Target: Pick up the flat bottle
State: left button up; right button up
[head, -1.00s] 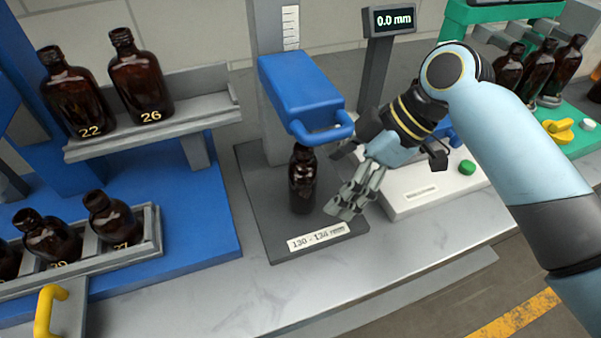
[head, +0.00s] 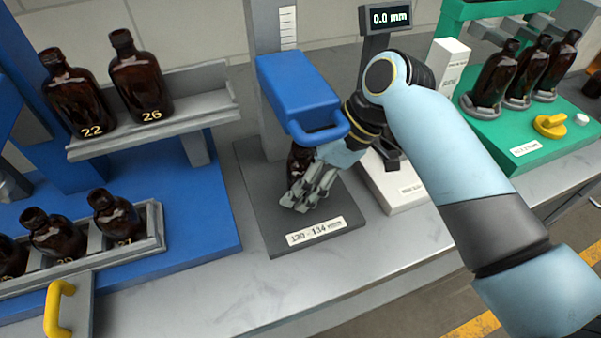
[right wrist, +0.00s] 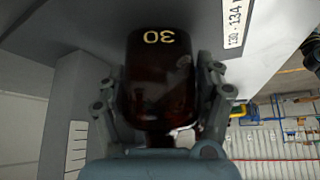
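An amber bottle (head: 294,163) stands upright on the dark base plate (head: 270,225) of the height gauge, under its blue head (head: 298,90). In the head view my right gripper (head: 312,192) covers most of it. In the right wrist view the bottle (right wrist: 158,85) bears the number 30, which appears upside down. The fingers of the right gripper (right wrist: 160,95) lie along both its sides, very close to it. Whether they press on the glass I cannot tell. My left gripper is not in view.
Bottles 22 (head: 77,95) and 26 (head: 140,82) stand on a grey shelf at left. Several bottles lean in a lower rack (head: 150,240). A display (head: 390,18) reads 0.0 mm. A green stand (head: 520,145) at right holds 3 bottles. The front counter is clear.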

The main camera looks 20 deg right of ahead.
jog(key=c, duration=0.8)
jog(key=shift+r, duration=0.1)
